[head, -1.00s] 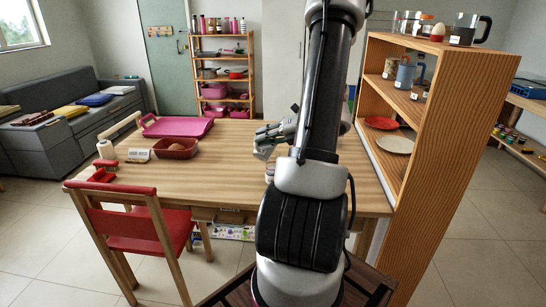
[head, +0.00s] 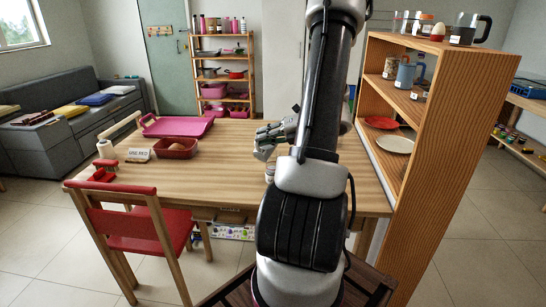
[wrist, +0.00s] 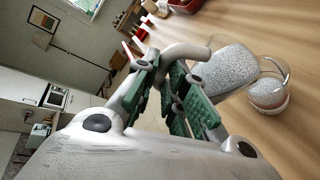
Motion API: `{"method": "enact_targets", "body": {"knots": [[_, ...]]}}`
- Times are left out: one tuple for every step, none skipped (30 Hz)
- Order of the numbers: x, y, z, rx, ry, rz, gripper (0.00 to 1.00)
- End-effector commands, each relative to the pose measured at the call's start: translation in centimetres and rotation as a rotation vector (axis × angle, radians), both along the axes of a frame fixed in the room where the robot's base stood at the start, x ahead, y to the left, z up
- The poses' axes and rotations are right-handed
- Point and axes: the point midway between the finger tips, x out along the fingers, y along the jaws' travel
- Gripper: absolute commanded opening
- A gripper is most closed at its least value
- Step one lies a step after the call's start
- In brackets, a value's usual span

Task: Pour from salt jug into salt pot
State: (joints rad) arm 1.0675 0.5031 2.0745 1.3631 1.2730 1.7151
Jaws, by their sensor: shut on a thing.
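My gripper (wrist: 168,92), with green-padded fingers, is shut on the pale curved handle of the salt jug (wrist: 225,72) in the wrist view. The jug looks clear, holds speckled grey-white contents, and is tilted with its far end by the salt pot (wrist: 268,94). The pot is a small clear round vessel on the table, with similar speckled stuff in it. Whether the jug touches the pot's rim, I cannot tell. A bit of the pot (head: 270,173) shows beside my arm.
A wooden shelf (head: 450,140) stands close on the right; a red chair (head: 145,228) is in front.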

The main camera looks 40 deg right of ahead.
Motion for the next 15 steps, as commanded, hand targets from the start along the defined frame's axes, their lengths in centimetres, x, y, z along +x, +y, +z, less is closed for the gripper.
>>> {"method": "enact_targets", "body": {"knots": [[0.01, -0.03, 0.01, 0.002, 0.0, 0.0, 0.0], [0.01, -0.04, 0.01, 0.004, 0.0, 0.0, 0.0], [0.02, -0.05, 0.01, 0.006, 0.001, 0.0, 0.0], [0.02, -0.06, 0.0, 0.007, 0.002, 0.0, 0.0], [0.02, -0.07, 0.0, 0.009, 0.001, 0.0, 0.0], [0.02, -0.09, -0.01, 0.011, 0.002, 0.0, 0.0], [0.02, -0.09, -0.01, 0.013, 0.003, -0.001, 0.0], [0.03, -0.1, -0.01, 0.014, 0.003, 0.0, 0.0], [0.03, -0.11, -0.02, 0.016, 0.004, 0.0, 0.0], [0.03, -0.12, -0.02, 0.017, 0.004, 0.0, 0.0], [0.03, -0.13, -0.02, 0.019, 0.004, 0.0, 0.0], [0.03, -0.14, -0.02, 0.021, 0.004, 0.0, 0.0], [0.04, -0.15, -0.02, 0.022, 0.005, 0.0, 0.0], [0.04, -0.15, -0.02, 0.024, 0.005, 0.0, 0.0], [0.04, -0.16, -0.03, 0.025, 0.006, 0.0, 0.0]]}}
